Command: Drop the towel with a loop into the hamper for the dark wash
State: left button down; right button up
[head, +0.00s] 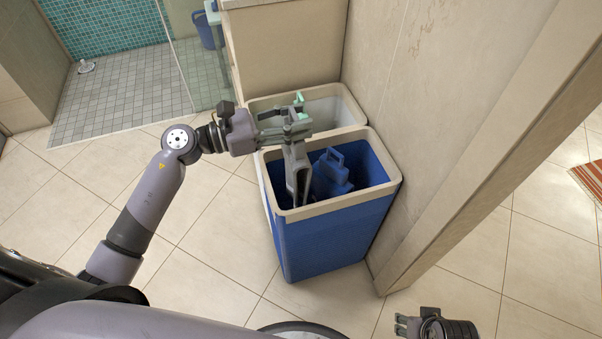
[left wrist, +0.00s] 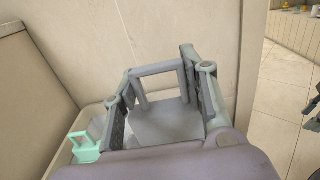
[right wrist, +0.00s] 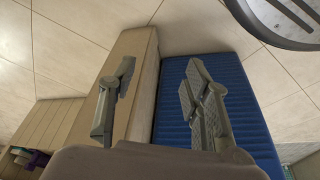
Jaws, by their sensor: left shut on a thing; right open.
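A grey towel with a loop (head: 298,172) hangs from my left gripper (head: 290,134). Its lower part is inside the opening of the blue hamper (head: 325,245), below the rim. In the left wrist view, the grey towel (left wrist: 165,118) sits between the two fingers of my left gripper (left wrist: 160,92), with its square loop facing up. A blue towel with a loop (head: 331,177) stands inside the blue hamper, just right of the grey towel. My right gripper (head: 402,325) is open and empty, low at the bottom right of the head view; its fingers (right wrist: 161,88) also show in the right wrist view.
A pale hamper (head: 349,98) stands directly behind the blue one. A mint looped piece (left wrist: 85,148) shows there in the left wrist view. A beige wall (head: 400,95) and a door post (head: 480,165) close off the right side. Tiled floor (head: 200,255) is clear to the left.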

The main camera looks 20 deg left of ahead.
pick_arm(q)
jog(key=b, duration=0.2)
send_over(286, 166)
jog(key=x, duration=0.2)
notch_tip(286, 166, down, 8)
jog(key=shift+d+f, duration=0.1)
jog(key=shift+f, duration=0.95)
jog(key=shift+f+b, duration=0.35)
jog(key=shift+f, duration=1.15)
pick_arm(e)
jog(key=v, duration=0.8)
jog(key=shift+w+r+t, duration=0.2)
jog(key=shift+r+t, duration=0.1)
jog(key=shift+r, duration=0.2)
jog(key=shift+d, duration=0.15)
pick_arm(q)
jog(key=shift+f+b, duration=0.65)
jog(key=shift+b, duration=0.15)
jog(key=c, duration=1)
grip_release()
pick_arm(e)
jog(key=shift+x, duration=0.75)
pick_arm(q)
jog(key=shift+o, duration=0.2)
jog(key=shift+r, duration=0.1)
pick_arm(e)
jog(key=shift+s, duration=0.15)
